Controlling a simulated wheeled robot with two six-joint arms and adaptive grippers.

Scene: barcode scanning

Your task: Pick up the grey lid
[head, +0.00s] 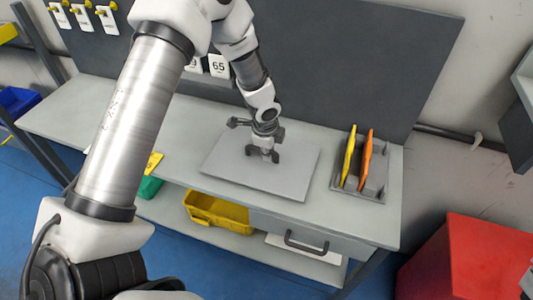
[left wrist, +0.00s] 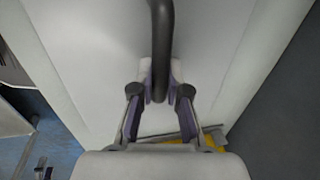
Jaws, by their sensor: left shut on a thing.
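The grey lid (head: 285,180) is a flat light-grey plate over the middle of the workbench. Its dark bar handle (left wrist: 162,35) runs up the middle of the left wrist view. My left gripper (head: 262,156) points down at the middle of the lid. In the left wrist view its fingers (left wrist: 160,92) are closed around the handle, one on each side. I cannot tell whether the lid rests on the bench or is slightly above it. My right gripper is not in view.
A dark rack (head: 359,193) with a yellow panel (head: 349,158) and an orange panel (head: 365,160) stands right of the lid on the workbench (head: 375,233). A yellow bin (head: 220,213) sits below. A red box (head: 475,260) stands at lower right. A dark backboard (head: 340,60) rises behind.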

